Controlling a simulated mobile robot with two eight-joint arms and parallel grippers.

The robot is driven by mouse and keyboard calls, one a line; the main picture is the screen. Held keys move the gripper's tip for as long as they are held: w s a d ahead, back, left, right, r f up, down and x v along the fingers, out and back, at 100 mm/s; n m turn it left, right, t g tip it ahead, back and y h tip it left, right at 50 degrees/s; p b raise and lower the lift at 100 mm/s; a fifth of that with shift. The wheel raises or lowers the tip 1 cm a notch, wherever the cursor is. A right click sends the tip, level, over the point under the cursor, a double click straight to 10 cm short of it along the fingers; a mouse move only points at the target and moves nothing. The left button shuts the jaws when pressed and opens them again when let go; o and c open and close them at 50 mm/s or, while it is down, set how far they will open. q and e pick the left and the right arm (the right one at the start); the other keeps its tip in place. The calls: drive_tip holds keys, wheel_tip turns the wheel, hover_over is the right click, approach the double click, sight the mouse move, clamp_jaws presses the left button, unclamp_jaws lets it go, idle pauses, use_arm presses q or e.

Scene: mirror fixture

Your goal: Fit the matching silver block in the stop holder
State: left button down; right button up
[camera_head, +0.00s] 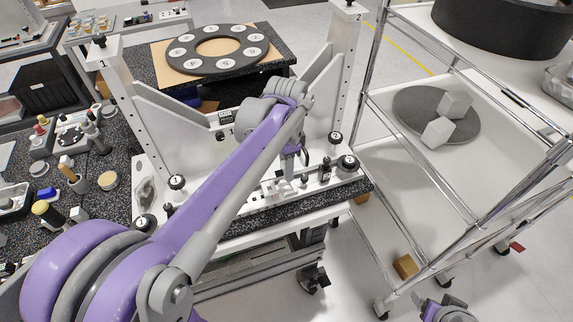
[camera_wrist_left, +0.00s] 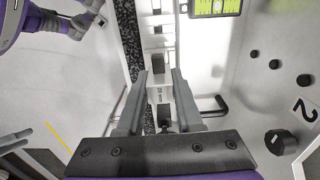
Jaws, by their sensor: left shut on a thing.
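My left gripper (camera_head: 301,158) reaches down over the white base of the fixture (camera_head: 150,168). In the left wrist view its two fingers (camera_wrist_left: 158,98) are shut on a pale block with small dark lettering (camera_wrist_left: 160,92). The arm and gripper hide this block in the head view. Beneath the gripper, small light blocks and fittings (camera_head: 277,191) line the base's front strip. I cannot tell which is the stop holder, or whether the held block touches it. Part of my right arm (camera_head: 445,309) shows at the bottom right; its fingers are not clear.
Black knobs (camera_head: 177,182) stand along the base, and tall white posts (camera_head: 333,80) rise at both ends. A wire cart (camera_head: 402,180) on the right carries two pale blocks (camera_head: 437,131) on a grey disc. Tools and parts crowd the left bench (camera_head: 110,160).

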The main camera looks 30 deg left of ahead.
use_arm(q)
drive_tip(key=shift+f+b, duration=0.65)
drive_tip(key=shift+f, duration=0.85)
use_arm(e)
drive_tip(key=shift+s+f, duration=0.25)
drive_tip(key=shift+f, duration=0.3)
drive_tip(key=shift+s+f, duration=0.25)
drive_tip(key=shift+f, duration=0.3)
use_arm(q)
drive_tip(key=shift+f+b, duration=0.65)
drive_tip(key=shift+f, duration=0.55)
use_arm(e)
drive_tip(key=shift+s+f, duration=0.2)
drive_tip(key=shift+f, duration=0.3)
drive_tip(key=shift+s+f, duration=0.15)
drive_tip(key=shift+f, duration=0.3)
use_arm(q)
drive_tip(key=shift+r, duration=0.1)
use_arm(e)
drive_tip(key=shift+r, duration=0.1)
use_arm(q)
drive_tip(key=shift+r+p, duration=0.8)
drive_tip(key=shift+r, duration=0.65)
use_arm(e)
drive_tip(key=shift+w+r, duration=0.25)
drive_tip(key=shift+r, duration=0.3)
drive_tip(key=shift+w+r, duration=0.2)
drive_tip(key=shift+r, duration=0.3)
